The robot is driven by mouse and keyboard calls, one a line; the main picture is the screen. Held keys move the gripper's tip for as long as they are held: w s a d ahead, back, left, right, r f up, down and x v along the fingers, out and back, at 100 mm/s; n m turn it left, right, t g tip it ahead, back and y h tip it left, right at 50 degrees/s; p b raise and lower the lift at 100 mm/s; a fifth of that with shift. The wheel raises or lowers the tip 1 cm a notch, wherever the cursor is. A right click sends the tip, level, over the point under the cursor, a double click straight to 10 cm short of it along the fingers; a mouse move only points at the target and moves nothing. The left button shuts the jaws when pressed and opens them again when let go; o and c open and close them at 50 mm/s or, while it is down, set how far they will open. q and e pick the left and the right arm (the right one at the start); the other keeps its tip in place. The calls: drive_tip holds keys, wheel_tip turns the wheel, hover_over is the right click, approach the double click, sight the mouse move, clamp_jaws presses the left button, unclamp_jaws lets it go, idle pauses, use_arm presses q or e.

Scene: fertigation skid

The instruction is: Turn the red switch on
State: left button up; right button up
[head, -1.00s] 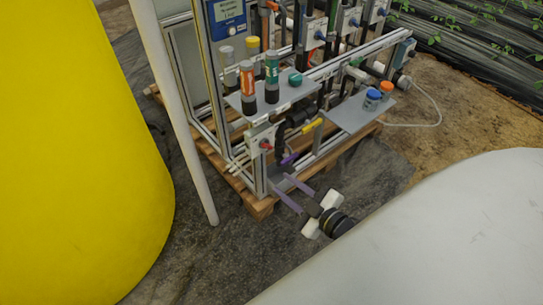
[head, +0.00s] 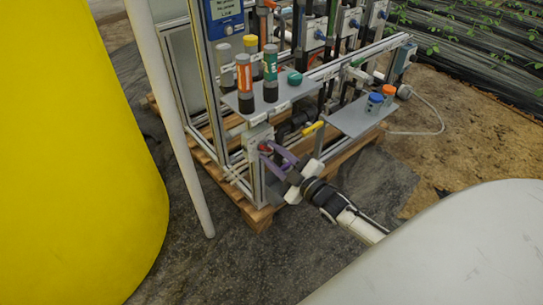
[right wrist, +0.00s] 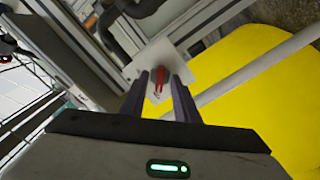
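The red switch (head: 265,147) is on a pale box (head: 254,139) fixed to the front corner post of the skid frame. In the right wrist view, the red handle (right wrist: 160,77) shows as a narrow bar on a white plate, straight ahead between the fingers. My right gripper (head: 268,151) is open, its purple fingers pointing at the switch, with the tips close to it. In the right wrist view, the fingers (right wrist: 160,84) stand on either side of the handle with a gap; I cannot tell whether they touch it. My left gripper is not in view.
A shelf (head: 255,103) above the switch holds several bottles. A lower shelf (head: 350,121) holds a blue-capped jar (head: 375,102) and an orange-capped jar (head: 389,92). A yellow tank (head: 70,160) and a white pole (head: 170,110) stand left. A yellow handle (head: 313,127) is close right.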

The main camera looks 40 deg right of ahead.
drive_tip(key=shift+w, duration=0.15)
clamp_jaws()
